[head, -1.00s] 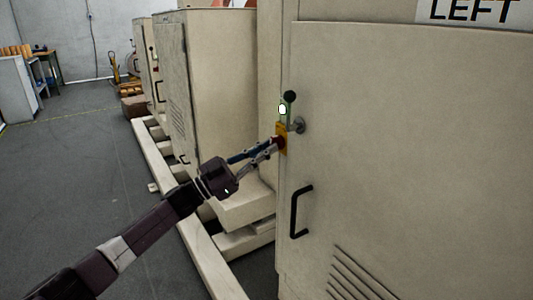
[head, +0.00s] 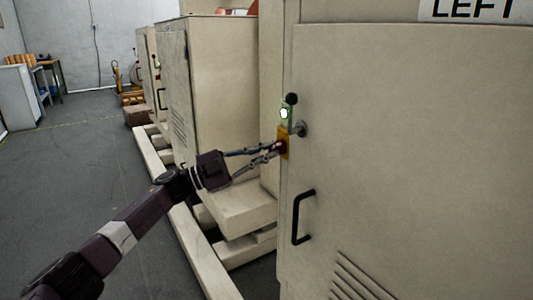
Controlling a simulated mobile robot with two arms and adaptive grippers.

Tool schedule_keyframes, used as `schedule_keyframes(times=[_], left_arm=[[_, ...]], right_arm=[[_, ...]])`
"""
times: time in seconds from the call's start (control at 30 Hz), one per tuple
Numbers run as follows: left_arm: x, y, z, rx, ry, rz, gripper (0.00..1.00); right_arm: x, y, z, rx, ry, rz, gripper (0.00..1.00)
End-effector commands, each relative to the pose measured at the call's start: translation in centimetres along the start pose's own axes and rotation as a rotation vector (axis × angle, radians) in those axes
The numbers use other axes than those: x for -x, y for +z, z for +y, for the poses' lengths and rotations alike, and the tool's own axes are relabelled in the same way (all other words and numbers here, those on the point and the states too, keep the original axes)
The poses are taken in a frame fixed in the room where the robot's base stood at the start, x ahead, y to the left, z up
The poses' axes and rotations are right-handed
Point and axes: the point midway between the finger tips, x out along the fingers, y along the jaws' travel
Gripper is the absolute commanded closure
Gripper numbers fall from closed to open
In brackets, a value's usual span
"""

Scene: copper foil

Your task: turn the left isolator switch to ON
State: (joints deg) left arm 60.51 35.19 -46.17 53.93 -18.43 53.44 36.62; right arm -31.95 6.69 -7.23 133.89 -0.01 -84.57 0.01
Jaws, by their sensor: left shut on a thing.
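The left isolator switch (head: 284,141) is a red knob on a yellow plate, on the narrow edge of the beige cabinet (head: 410,130) under the LEFT sign (head: 475,10). My left gripper (head: 277,147) reaches in from the left and is shut on the red knob. Its fingertips cover most of the knob, so its exact angle cannot be read. A lit whitish lamp (head: 284,113) sits just above the yellow plate. My right gripper is not in view.
A lever with a black ball (head: 291,99) rises beside the lamp. A black door handle (head: 302,217) and vent slots are lower on the cabinet. Another beige cabinet (head: 225,95) stands behind my gripper, with pale floor beams (head: 195,240) below. Grey floor is open at left.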

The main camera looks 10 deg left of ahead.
Motion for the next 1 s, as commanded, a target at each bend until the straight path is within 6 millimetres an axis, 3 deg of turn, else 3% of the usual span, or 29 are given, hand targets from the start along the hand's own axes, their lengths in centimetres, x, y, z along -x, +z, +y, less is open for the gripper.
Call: schedule_keyframes(times=[0.37, 0.4, 0.53, 0.83, 1.0], left_arm=[[0.0, 0.0, 0.1, -0.007, 0.004, -0.001, 1.00], [0.0, 0.0, 0.1, -0.007, 0.004, -0.001, 0.86], [0.0, 0.0, 0.1, -0.006, 0.003, 0.000, 0.73], [0.2, 0.0, 0.0, -0.005, 0.002, -0.001, 0.73], [2.2, 0.1, 0.0, -0.005, 0.002, -0.003, 0.73]], right_arm=[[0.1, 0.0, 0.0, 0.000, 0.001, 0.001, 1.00], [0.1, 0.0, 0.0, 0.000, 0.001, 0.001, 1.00], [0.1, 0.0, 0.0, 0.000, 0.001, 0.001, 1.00], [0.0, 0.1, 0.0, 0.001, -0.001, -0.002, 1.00], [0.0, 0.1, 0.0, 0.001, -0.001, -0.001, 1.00]])
